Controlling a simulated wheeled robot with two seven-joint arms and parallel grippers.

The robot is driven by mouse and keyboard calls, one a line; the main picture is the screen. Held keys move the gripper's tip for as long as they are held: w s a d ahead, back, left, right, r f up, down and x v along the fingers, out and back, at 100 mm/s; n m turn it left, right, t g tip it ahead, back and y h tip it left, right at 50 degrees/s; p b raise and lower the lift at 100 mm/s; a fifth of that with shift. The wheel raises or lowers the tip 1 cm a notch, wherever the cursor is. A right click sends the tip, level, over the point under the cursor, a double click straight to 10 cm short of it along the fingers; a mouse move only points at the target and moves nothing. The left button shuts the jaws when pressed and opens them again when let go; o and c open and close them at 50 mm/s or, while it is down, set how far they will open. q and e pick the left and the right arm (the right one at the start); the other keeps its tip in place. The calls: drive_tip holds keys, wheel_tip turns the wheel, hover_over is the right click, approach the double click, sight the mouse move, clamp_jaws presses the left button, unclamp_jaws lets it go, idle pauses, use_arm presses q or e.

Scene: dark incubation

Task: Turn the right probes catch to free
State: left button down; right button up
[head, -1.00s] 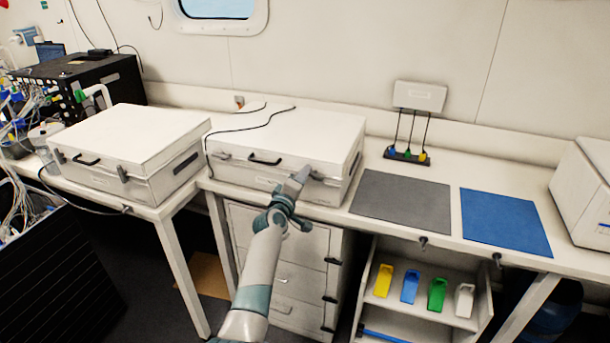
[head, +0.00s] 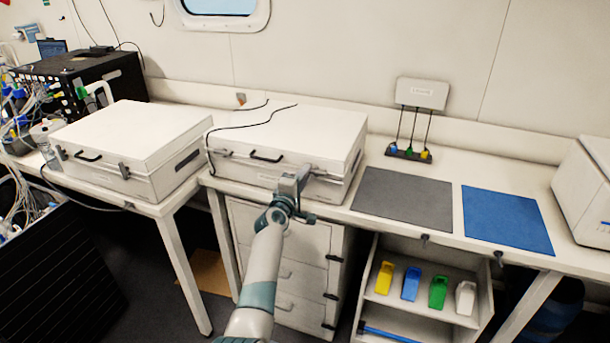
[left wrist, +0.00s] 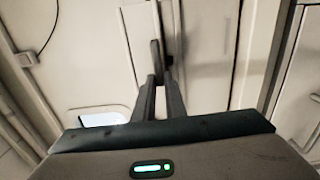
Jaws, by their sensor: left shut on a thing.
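A white lidded case (head: 262,145) with a dark front handle stands closed in the middle of the bench. My left gripper (head: 300,176) is at the right end of its front face, shut on the right catch, which it mostly hides in the head view. In the left wrist view my fingers (left wrist: 160,95) close on the dark catch lever (left wrist: 155,58), which stands roughly upright in the picture. The case's left catch (head: 220,153) is free of any gripper. The case labels are too small to read. My right gripper is not in view.
A second white case (head: 130,140) stands on the bench to the left. A grey mat (head: 402,199) and a blue mat (head: 506,220) lie to the right. Below, a shelf (head: 430,308) holds several coloured holders. Drawers (head: 285,245) stand under the middle case.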

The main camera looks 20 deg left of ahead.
use_arm(q)
drive_tip(key=c, duration=1.8)
unclamp_jaws()
drive_tip(key=shift+s, duration=0.15)
drive_tip(key=s+b, duration=0.2)
drive_tip(key=s, duration=1.5)
drive_tip(key=shift+a, duration=0.3)
drive_tip(key=shift+f, duration=0.2)
